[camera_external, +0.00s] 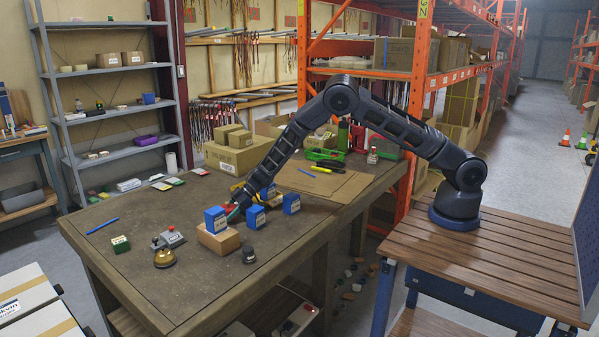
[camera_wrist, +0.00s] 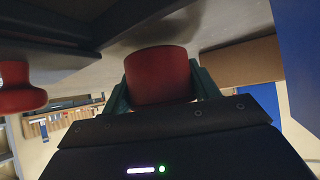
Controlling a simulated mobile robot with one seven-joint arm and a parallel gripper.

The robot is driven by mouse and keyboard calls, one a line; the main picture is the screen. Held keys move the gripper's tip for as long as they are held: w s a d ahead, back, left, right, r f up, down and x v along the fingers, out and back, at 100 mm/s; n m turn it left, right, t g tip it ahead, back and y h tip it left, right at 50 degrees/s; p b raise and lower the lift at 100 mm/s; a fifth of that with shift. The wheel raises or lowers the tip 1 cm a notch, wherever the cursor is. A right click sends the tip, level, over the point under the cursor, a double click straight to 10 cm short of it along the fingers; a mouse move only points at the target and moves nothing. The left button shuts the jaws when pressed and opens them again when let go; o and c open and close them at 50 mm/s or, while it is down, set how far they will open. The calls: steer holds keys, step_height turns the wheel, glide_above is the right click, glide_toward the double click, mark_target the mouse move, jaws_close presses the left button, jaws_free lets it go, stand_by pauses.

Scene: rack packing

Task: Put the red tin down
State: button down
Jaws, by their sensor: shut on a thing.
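The red tin (camera_wrist: 157,76) is a plain red cylinder between the fingers of my gripper (camera_wrist: 160,90) in the wrist view. In the external view it shows only as a small red patch (camera_external: 229,207), partly hidden by my gripper (camera_external: 234,213).
Two more blue boxes (camera_external: 255,218) (camera_external: 291,204) stand to the right. A grey box with a red button (camera_external: 171,238) and a brass bell (camera_external: 164,258) stand left. The table's far left is mostly clear.

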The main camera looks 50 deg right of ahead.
steer(key=shift+f, duration=0.35)
steer(key=shift+f, duration=0.1)
steer(key=shift+c, duration=2)
jaws_free()
